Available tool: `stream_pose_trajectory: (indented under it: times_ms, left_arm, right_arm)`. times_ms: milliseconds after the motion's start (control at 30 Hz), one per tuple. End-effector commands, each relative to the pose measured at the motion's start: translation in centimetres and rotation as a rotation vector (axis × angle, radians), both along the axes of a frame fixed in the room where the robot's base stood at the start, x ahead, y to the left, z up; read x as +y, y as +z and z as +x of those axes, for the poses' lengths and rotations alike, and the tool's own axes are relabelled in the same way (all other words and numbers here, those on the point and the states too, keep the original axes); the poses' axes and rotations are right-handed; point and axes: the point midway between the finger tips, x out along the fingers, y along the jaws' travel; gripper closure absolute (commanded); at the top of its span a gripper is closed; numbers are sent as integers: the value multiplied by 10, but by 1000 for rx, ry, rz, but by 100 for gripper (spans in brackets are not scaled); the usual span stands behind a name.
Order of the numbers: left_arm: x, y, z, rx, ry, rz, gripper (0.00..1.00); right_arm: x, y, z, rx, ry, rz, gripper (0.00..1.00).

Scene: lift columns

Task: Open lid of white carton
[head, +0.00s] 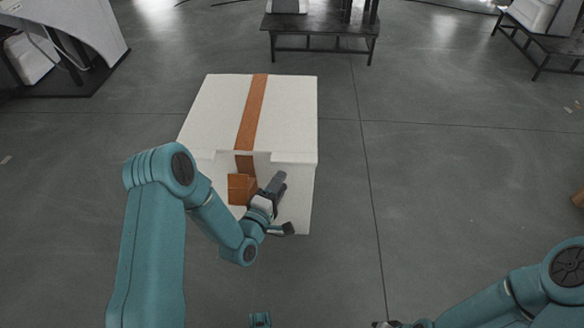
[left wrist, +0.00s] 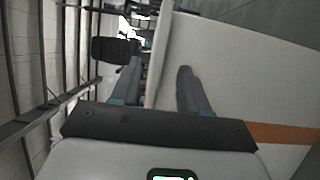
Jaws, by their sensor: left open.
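The white carton (head: 215,110) stands on the floor ahead, with an orange-brown tape strip across its top and down its front. Its lid (head: 290,112) lies flat and looks closed. An orange-brown patch (head: 240,188) shows at a notch in the front. My left gripper (head: 284,205) is open at the front right of the carton. In the left wrist view the fingers (left wrist: 160,70) stand either side of a pale edge of the carton (left wrist: 225,70); contact cannot be told. Only a bit of my right gripper (head: 386,324) shows at the bottom edge; its jaws are not clear.
A dark metal table (head: 318,24) stands behind the carton. Another table (head: 548,38) is at the far right, and a white machine (head: 85,25) at the far left. The grey floor right of the carton is clear.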

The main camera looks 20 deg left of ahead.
Motion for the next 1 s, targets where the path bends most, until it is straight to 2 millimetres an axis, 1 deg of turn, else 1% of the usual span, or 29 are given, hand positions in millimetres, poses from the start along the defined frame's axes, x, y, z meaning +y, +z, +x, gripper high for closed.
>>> stream_pose_trajectory:
  times_ms: [33, 100, 200, 300, 400, 500, 767, 867, 900, 933, 1000]
  left_arm:
    - [-2, -2, 14, -5, -1, 3, 55]
    - [-4, -1, 30, -5, -1, 1, 55]
    - [-7, -2, 51, -4, -2, 2, 55]
    - [-8, -1, 67, -3, -1, 2, 55]
    - [-9, -1, 77, -1, -1, 1, 55]
    - [-9, -1, 82, 0, -1, 1, 55]
    - [-9, 0, 83, 1, 0, 1, 55]
    - [-9, 0, 83, 1, 0, 1, 85]
    - [-9, 0, 82, 1, 0, 1, 98]
    - [-9, 0, 82, 1, 0, 1, 100]
    - [-9, 0, 82, 1, 0, 1, 100]
  right_arm:
    - [-1, -5, 1, -1, -3, 0, 57]
    - [-1, -8, 1, -2, -5, -1, 57]
    - [-2, -12, 2, -4, -9, -2, 57]
    - [-3, -15, 3, -5, -12, -2, 57]
    - [-3, -16, 4, -6, -14, -2, 57]
    - [-4, -17, 4, -7, -15, -3, 57]
    - [-4, -16, 4, -7, -15, -3, 57]
    - [-3, -16, 4, -7, -14, -3, 57]
    - [-3, -16, 4, -7, -14, -3, 57]
    - [-3, -16, 4, -7, -14, -3, 57]
    - [-3, -16, 4, -7, -14, -3, 57]
